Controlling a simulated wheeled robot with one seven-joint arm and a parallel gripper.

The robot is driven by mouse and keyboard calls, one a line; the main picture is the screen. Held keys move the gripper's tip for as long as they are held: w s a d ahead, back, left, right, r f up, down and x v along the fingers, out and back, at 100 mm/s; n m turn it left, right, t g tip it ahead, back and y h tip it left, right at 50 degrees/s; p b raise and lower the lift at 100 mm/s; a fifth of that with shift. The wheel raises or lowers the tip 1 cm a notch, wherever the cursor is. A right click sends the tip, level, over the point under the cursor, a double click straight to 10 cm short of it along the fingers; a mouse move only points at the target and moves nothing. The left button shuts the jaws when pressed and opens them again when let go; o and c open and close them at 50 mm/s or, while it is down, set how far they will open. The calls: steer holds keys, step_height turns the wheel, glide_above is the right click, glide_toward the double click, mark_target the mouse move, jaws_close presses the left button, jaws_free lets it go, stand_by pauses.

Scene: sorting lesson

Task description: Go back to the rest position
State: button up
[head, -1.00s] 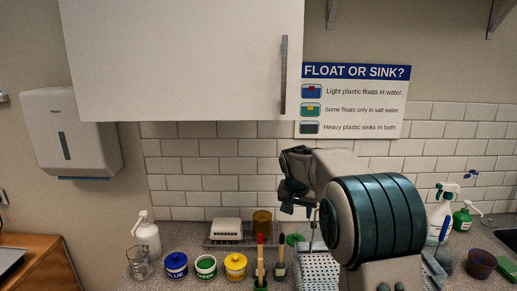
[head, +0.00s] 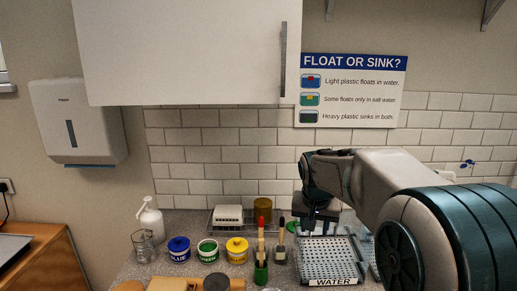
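My gripper (head: 318,228) hangs from my grey and teal arm at the right of the head view, pointing down. It is above the counter, near the back edge of the perforated tray marked WATER (head: 318,262). The fingers are small and dark, and I cannot tell whether they are open or shut. I see nothing held between them.
Blue (head: 178,250), green (head: 208,252) and yellow (head: 237,250) pots stand in a row left of the tray. Brushes in a green holder (head: 261,272) stand beside it. A wall cabinet (head: 185,50) hangs above. A glass beaker (head: 144,246) and pump bottle (head: 150,219) are at left.

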steer(key=s+f+n+b, duration=0.1)
steer(key=s+f, duration=0.3)
steer(key=s, duration=0.4)
steer(key=s+f+n+b, duration=0.1)
steer(key=s+f+b, duration=0.2)
steer(key=s, duration=0.6)
steer(key=s+f+n+y+b, duration=0.1)
steer(key=s+f, duration=0.3)
steer(key=s, duration=0.5)
steer(key=shift+d+f+g+b, duration=0.3)
steer(key=shift+d+b, duration=0.05)
steer(key=shift+b, duration=0.25)
